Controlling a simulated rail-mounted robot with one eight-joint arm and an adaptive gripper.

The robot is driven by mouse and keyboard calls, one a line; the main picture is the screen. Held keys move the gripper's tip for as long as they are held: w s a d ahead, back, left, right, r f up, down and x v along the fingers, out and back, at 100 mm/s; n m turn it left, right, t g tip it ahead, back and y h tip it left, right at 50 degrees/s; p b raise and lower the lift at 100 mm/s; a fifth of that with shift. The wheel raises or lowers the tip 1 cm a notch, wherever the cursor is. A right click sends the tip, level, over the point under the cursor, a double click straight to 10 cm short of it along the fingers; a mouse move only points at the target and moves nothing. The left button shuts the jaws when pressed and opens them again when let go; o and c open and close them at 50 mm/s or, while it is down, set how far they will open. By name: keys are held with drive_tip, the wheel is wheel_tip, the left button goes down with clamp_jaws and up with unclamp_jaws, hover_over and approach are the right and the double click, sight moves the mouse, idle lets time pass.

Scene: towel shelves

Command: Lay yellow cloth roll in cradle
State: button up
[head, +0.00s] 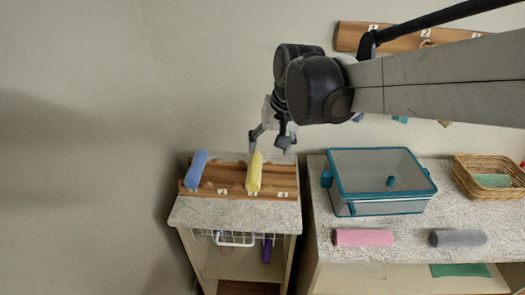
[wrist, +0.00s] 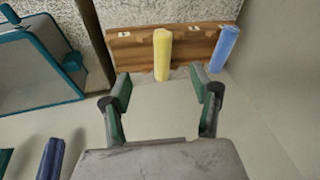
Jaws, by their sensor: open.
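The yellow cloth roll (head: 254,173) lies across the wooden cradle board (head: 228,185) on the left shelf top, near a number label. In the wrist view the yellow roll (wrist: 162,54) rests on the board (wrist: 190,46), between the lines of the two fingers but beyond their tips. My gripper (head: 270,140) is open and empty, just above and behind the roll; in the wrist view its fingertips (wrist: 165,88) are apart with bare surface between them. A blue roll (head: 195,170) lies on the same board to the left. The roll's underside is hidden.
A teal-edged clear box (head: 380,205) stands on the right counter, with a pink roll (head: 363,237) and a grey roll (head: 458,238) in front. A wicker basket (head: 462,181) is at right. A numbered wooden wall rack (head: 350,38) hangs behind my arm.

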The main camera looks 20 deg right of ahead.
drive_tip(key=s+n+t+h, duration=0.1)
drive_tip(key=s+n+t, duration=0.1)
drive_tip(key=s, duration=1.2)
drive_tip(key=shift+a+n+t, duration=0.35)
drive_tip(key=shift+n+t, duration=0.05)
drive_tip(key=shift+t, duration=0.5)
drive_tip(key=shift+s+f, duration=0.1)
drive_tip(key=shift+f, duration=0.05)
drive_tip(key=shift+f+b, duration=1.2)
